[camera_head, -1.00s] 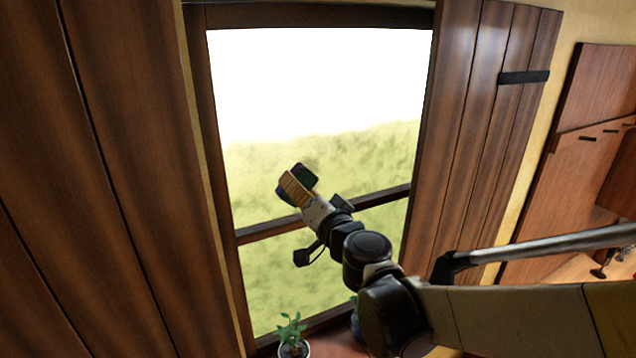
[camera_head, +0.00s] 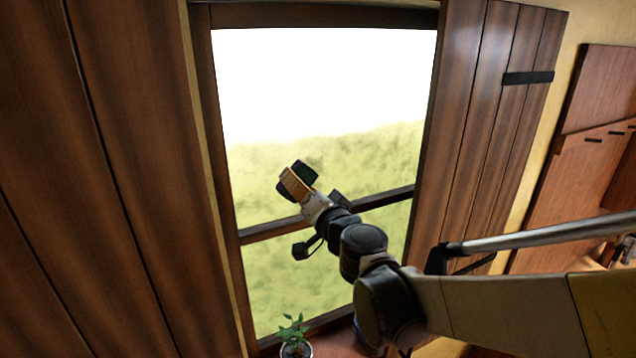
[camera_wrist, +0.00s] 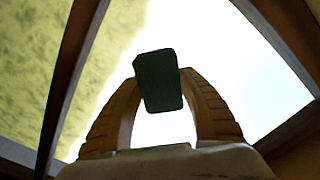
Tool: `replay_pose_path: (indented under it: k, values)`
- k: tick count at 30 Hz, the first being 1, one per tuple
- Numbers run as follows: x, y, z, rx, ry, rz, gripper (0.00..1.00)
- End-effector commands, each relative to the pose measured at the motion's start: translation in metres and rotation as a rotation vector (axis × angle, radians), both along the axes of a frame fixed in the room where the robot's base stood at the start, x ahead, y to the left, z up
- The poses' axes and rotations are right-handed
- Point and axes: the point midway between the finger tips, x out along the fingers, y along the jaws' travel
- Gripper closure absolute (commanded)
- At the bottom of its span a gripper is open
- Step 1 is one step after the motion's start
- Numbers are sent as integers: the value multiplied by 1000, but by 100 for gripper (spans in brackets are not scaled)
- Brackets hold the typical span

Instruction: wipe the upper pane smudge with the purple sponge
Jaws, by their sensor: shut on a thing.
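My gripper (camera_head: 294,186) is raised in front of the window, just above the crossbar (camera_head: 300,219), on the upper pane (camera_head: 350,110). It is shut on a dark block-shaped sponge (camera_head: 305,172), which looks purple-black in shadow. In the wrist view the sponge (camera_wrist: 159,80) is a dark slab between the two tan fingertips (camera_wrist: 160,88), against the bright pane. I cannot tell whether the sponge touches the glass. A small dark patch (camera_head: 317,166) shows right beside the sponge's upper end and may be part of the smudge; the sponge and gripper hide what is behind them.
Wooden shutters stand open to the left (camera_head: 110,180) and right (camera_head: 485,120) of the window. A small potted plant (camera_head: 293,335) sits on the sill below. A wooden rack (camera_head: 590,130) hangs on the wall at the right. The upper pane above my gripper is clear of obstacles.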

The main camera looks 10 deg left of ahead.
Motion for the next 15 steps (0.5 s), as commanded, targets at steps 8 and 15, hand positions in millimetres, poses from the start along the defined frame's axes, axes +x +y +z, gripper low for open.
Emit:
replay_pose_path:
  k: [8, 15]
  values:
    - [6, -10, -1, 0, 0, -1, 77]
    - [17, -30, -1, 0, 0, -1, 77]
